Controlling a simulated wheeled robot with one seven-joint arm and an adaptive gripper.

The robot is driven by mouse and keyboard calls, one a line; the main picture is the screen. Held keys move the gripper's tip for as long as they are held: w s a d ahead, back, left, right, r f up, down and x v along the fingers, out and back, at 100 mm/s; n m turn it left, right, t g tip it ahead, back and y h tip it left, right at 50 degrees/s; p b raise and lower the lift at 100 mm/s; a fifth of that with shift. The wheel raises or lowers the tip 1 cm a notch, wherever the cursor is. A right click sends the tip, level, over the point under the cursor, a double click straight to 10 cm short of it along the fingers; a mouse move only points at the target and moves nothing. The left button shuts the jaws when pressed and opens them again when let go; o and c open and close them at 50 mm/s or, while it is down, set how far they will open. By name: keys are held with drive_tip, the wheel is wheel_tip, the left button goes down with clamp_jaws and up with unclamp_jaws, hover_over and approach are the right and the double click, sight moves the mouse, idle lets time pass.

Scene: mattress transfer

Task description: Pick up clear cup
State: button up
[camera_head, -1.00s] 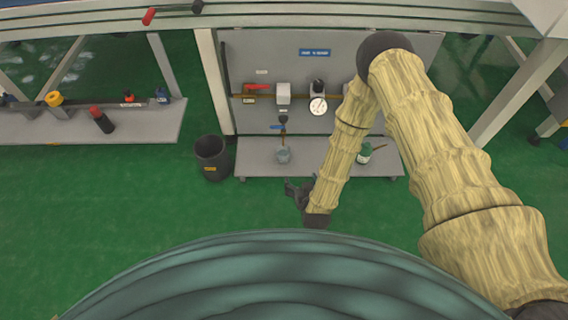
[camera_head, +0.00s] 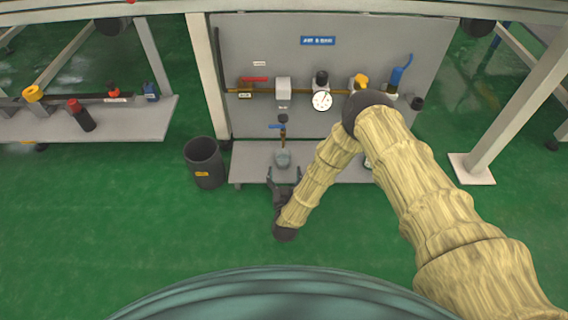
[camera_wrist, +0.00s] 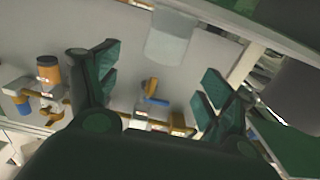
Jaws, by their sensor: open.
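The clear cup (camera_head: 283,158) stands on the grey bench shelf below the brass tap with the blue handle. In the wrist view the cup (camera_wrist: 168,40) is a pale, see-through shape at the top, beyond the gap between the fingers. My gripper (camera_head: 284,180) is at the front edge of the shelf, just on the near side of the cup. In the wrist view my gripper (camera_wrist: 160,75) has its two dark green fingers spread wide with nothing between them. The cup and the fingers look apart.
The brass tap (camera_head: 283,133) hangs close above the cup. A black bin (camera_head: 204,162) stands on the floor left of the shelf (camera_head: 248,172). A gauge (camera_head: 322,101) and valves are on the back panel. Green floor in front is clear.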

sight(284, 161)
drive_tip(key=w+b, duration=0.1)
drive_tip(key=w, duration=0.3)
drive_tip(key=shift+w, duration=0.15)
drive_tip(key=shift+w+a+f+b, duration=0.1)
drive_tip(key=shift+w+f+b, duration=0.15)
drive_tip(key=shift+w+b, duration=0.45)
drive_tip(key=w+b, duration=0.2)
drive_tip(key=w, duration=0.1)
drive_tip(key=shift+w+a+f+b, duration=0.1)
drive_tip(key=shift+w+f+b, duration=0.05)
drive_tip(key=shift+w+b, duration=0.15)
drive_tip(key=shift+w, duration=0.15)
drive_tip(key=c, duration=1.2)
drive_tip(key=shift+r, duration=0.2)
